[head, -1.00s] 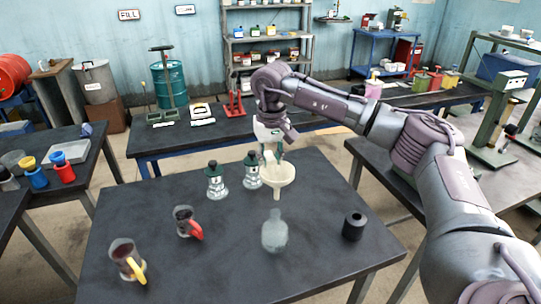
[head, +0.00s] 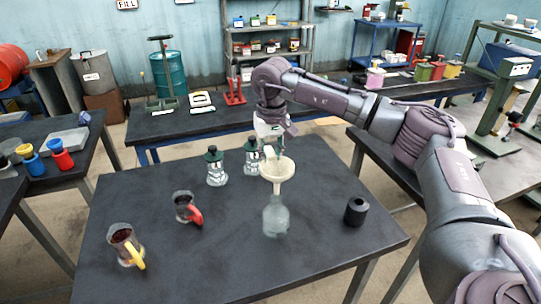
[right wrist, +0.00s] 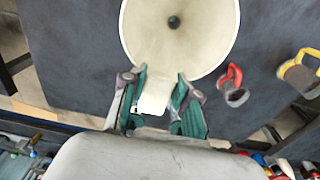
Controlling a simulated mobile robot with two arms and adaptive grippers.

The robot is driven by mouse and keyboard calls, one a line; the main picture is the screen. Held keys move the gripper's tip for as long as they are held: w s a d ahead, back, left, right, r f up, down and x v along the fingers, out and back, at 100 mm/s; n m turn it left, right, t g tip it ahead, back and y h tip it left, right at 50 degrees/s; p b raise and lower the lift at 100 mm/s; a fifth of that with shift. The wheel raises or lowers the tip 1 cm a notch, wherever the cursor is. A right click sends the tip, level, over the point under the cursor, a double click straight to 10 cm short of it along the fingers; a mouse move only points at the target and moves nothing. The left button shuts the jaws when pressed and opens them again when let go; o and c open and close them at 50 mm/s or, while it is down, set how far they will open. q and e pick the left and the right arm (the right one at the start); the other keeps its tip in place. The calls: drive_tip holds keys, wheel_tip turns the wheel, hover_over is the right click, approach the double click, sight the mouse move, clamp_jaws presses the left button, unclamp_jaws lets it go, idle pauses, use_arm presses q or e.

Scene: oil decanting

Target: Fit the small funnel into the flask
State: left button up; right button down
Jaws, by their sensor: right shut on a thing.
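The cream funnel (head: 278,169) is upright, and my right gripper (head: 268,151) is shut on its tab from behind. The clear glass flask (head: 276,218) stands on the dark table directly below the funnel. The funnel's spout is at the flask's mouth in the head view; I cannot tell how far it is inside. In the right wrist view the gripper's green fingers (right wrist: 159,98) hold the pale tab, and the funnel's bowl (right wrist: 180,45) with its dark hole hides the flask. My left gripper is not in view.
Two green-topped lanterns (head: 216,167) (head: 252,156) stand behind and left of the flask. A jug with a red handle (head: 186,207) and one with a yellow handle (head: 126,246) are at left. A black cylinder (head: 356,211) is at right. The table (head: 230,270) is clear in front.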

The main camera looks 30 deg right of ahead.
idle(0.5)
drive_tip(key=shift+f, duration=0.1)
drive_tip(key=shift+f, duration=0.15)
drive_tip(key=shift+f+b, duration=1.65)
drive_tip(key=shift+f, duration=0.85)
drive_tip(key=c, duration=0.8)
unclamp_jaws()
drive_tip(key=r, duration=1.2)
drive_tip(key=shift+s+a, duration=0.1)
drive_tip(key=shift+s, duration=0.15)
